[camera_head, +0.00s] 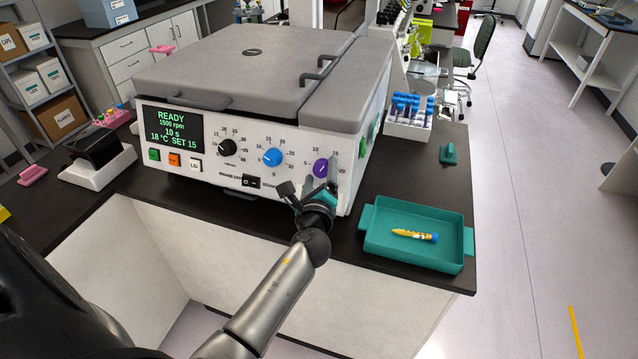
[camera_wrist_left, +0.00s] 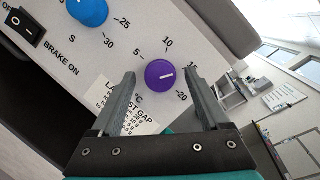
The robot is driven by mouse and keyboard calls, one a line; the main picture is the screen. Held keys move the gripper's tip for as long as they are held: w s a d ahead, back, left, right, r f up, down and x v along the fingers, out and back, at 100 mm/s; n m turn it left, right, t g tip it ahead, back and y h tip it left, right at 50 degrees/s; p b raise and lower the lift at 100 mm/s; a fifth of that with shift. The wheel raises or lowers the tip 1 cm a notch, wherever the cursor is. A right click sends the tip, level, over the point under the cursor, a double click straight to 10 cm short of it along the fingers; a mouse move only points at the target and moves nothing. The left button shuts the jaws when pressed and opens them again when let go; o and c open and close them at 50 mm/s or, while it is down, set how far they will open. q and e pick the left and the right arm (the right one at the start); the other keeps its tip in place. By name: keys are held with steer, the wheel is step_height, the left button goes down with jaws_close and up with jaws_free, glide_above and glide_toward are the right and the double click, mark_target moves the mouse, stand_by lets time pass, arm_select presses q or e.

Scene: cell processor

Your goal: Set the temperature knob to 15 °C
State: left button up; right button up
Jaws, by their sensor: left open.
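The purple temperature knob (camera_head: 321,168) is at the right end of the cell processor's (camera_head: 240,170) front panel. In the left wrist view the purple knob (camera_wrist_left: 160,75) has a white pointer line aimed at about the 15 mark. The display (camera_head: 173,129) reads READY, 1500 rpm, 10 s, 18 °C and SET 15. My left gripper (camera_head: 320,182) is at the panel in front of this knob. In the wrist view my left gripper (camera_wrist_left: 160,80) is open, with a finger on either side of the knob and visible gaps between. My right gripper is not in view.
A black knob (camera_head: 227,147) and a blue knob (camera_head: 271,157) are left of the purple one, with a rocker switch (camera_head: 251,182) below. A teal tray (camera_head: 375,246) holding a yellow tube (camera_head: 412,235) sits to the right. A white tube rack (camera_head: 407,128) stands behind it.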

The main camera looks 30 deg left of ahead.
arm_select(q)
steer(key=b+v, duration=0.1)
steer(key=v, duration=1.4)
